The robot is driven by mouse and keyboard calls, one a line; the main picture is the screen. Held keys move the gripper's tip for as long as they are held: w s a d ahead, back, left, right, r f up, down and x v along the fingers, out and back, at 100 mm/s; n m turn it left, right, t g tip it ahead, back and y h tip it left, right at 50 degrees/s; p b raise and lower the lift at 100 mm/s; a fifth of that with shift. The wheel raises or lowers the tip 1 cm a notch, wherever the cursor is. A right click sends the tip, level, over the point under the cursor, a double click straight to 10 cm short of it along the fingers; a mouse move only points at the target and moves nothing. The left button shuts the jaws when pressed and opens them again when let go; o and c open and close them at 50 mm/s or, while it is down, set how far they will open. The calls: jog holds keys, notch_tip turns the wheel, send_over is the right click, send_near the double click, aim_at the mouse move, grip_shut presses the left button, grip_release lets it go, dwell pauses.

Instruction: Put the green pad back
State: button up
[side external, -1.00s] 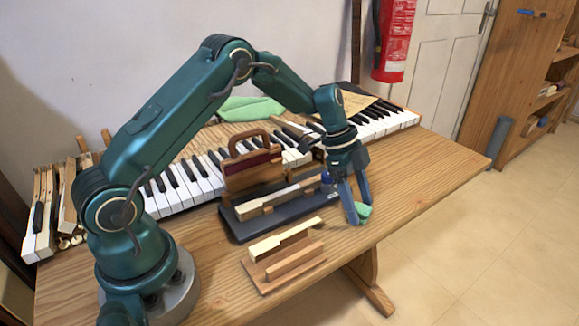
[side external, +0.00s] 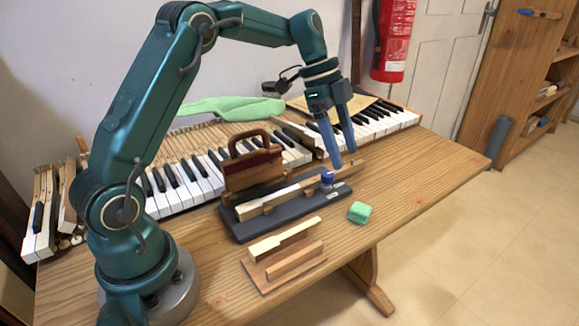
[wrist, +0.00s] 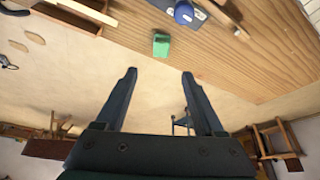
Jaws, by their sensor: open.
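The green pad (side external: 359,212) is a small block lying on the wooden table to the right of the dark tray. It also shows in the wrist view (wrist: 161,45), beyond my fingertips. My gripper (side external: 345,164) is open and empty, raised above the table behind the pad, apart from it. In the wrist view my gripper's two fingers (wrist: 159,74) are spread with nothing between them.
A key on a wooden stand (side external: 285,256) sits in front. The piano keyboard (side external: 188,184) runs along the back, with a green cloth (side external: 232,108) behind it. The table's right side (side external: 420,178) is clear.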

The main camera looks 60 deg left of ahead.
jog(key=s+d+r+n+t+y, duration=0.3)
jog(key=s+r+n, duration=0.35)
jog(key=s, duration=0.55)
jog(key=s+f+n+y, duration=0.1)
jog(key=s+f+n, duration=0.2)
jog(key=s+n, duration=0.3)
jog(key=s, duration=0.3)
jog(key=shift+s+d+f+n+t, duration=0.3)
jog(key=shift+s+d+n+t, duration=0.05)
jog(key=shift+s+t, duration=0.05)
